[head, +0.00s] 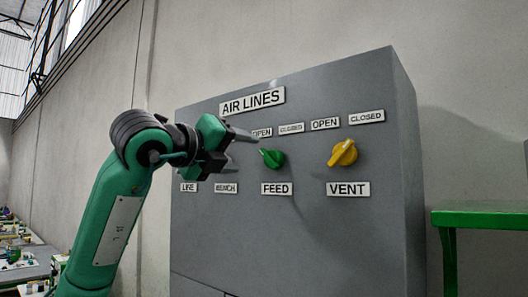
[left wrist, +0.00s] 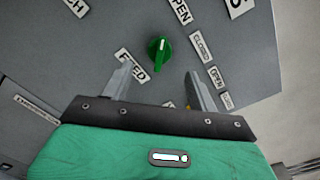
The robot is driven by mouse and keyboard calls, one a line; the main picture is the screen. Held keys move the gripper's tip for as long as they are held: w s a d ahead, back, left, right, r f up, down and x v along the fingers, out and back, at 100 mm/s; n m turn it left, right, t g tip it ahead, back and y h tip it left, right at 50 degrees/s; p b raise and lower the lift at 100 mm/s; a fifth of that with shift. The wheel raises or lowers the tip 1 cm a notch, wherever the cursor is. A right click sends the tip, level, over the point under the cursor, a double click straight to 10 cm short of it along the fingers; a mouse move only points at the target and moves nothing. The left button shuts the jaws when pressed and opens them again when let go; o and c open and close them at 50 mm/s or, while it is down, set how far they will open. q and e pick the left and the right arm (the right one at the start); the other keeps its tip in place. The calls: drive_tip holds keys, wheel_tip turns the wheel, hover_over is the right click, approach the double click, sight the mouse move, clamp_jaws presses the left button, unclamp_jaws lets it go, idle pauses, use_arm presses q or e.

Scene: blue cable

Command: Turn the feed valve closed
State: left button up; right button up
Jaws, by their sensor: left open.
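The feed valve is a green knob (head: 272,158) on the grey AIR LINES panel, above the FEED label (head: 276,189). Its white-marked end points up-left, toward the OPEN label (head: 262,132) rather than the CLOSED label (head: 291,128). My left gripper (head: 243,150) is open and empty, just left of the knob in the head view. In the left wrist view the green knob (left wrist: 159,52) shows between and beyond the two fingertips (left wrist: 160,70), apart from both. My right gripper is not in view.
A yellow vent knob (head: 343,153) sits to the right on the same panel (head: 370,240), above the VENT label (head: 348,189). My left arm covers the panel's left part. A green table (head: 480,217) stands at the right. Cluttered benches show at far left.

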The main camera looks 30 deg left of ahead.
sight(265, 157)
use_arm(q)
drive_tip(key=w, duration=0.2)
drive_tip(key=w+p, duration=0.1)
drive_tip(key=w, duration=0.2)
drive_tip(key=w+p, duration=0.1)
drive_tip(key=w, duration=0.1)
drive_tip(key=shift+w+d+r, duration=0.1)
drive_tip(key=shift+w+d, duration=0.2)
drive_tip(key=shift+w+p, duration=0.35)
drive_tip(key=shift+w, duration=0.15)
drive_tip(key=c, duration=1)
